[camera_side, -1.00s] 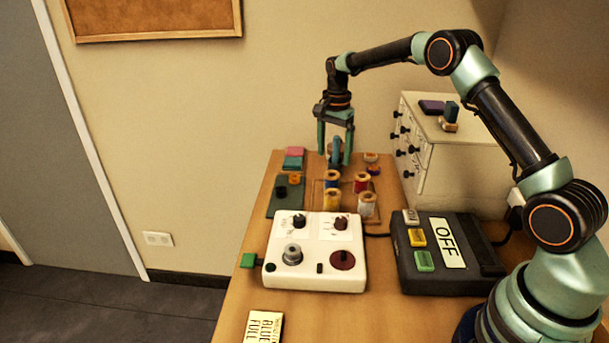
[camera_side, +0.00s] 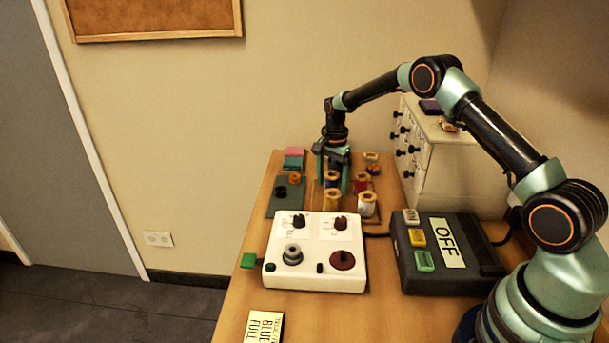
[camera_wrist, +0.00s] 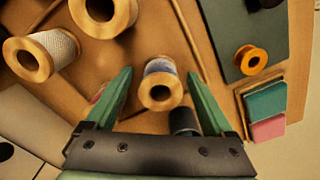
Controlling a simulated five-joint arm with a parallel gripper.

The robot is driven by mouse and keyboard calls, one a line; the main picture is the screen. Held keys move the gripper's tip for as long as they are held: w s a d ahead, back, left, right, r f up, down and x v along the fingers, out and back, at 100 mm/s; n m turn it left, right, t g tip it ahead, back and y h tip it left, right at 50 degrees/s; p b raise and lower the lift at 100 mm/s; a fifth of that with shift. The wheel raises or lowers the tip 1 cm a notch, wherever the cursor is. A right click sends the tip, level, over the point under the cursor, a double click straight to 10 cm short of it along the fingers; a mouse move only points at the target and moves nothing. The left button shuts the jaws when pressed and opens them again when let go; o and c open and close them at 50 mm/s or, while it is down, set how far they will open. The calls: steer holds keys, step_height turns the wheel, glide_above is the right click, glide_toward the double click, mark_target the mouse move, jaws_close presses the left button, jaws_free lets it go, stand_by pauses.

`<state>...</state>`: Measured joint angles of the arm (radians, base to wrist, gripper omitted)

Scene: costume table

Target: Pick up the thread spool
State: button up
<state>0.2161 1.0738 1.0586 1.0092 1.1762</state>
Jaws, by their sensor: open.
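Several thread spools stand on the table. In the wrist view, a spool with pale bluish thread and a wooden flange (camera_wrist: 160,92) lies between my fingertips, apart from both. My gripper (camera_wrist: 159,76) is open and empty, with two green fingers. In the side view, my gripper (camera_side: 332,182) points down at the back of the spool group, around a blue spool (camera_side: 332,177) partly hidden by the fingers. A yellow spool (camera_side: 332,200), a white spool (camera_side: 367,206) and a red spool (camera_side: 361,182) stand close by. A dark cylinder (camera_wrist: 185,122) shows near the right finger.
A white control box (camera_side: 315,255) and a black box marked OFF (camera_side: 445,265) stand in front. A drawer cabinet (camera_side: 455,165) rises to the right. A green board (camera_side: 284,203) with small items lies left. More wooden spools (camera_wrist: 40,55) crowd the wrist view's upper left.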

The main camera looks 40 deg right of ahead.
jaws_close()
steer(key=shift+r, duration=0.1)
step_height(320, 180, up, 20)
stand_by(0.6)
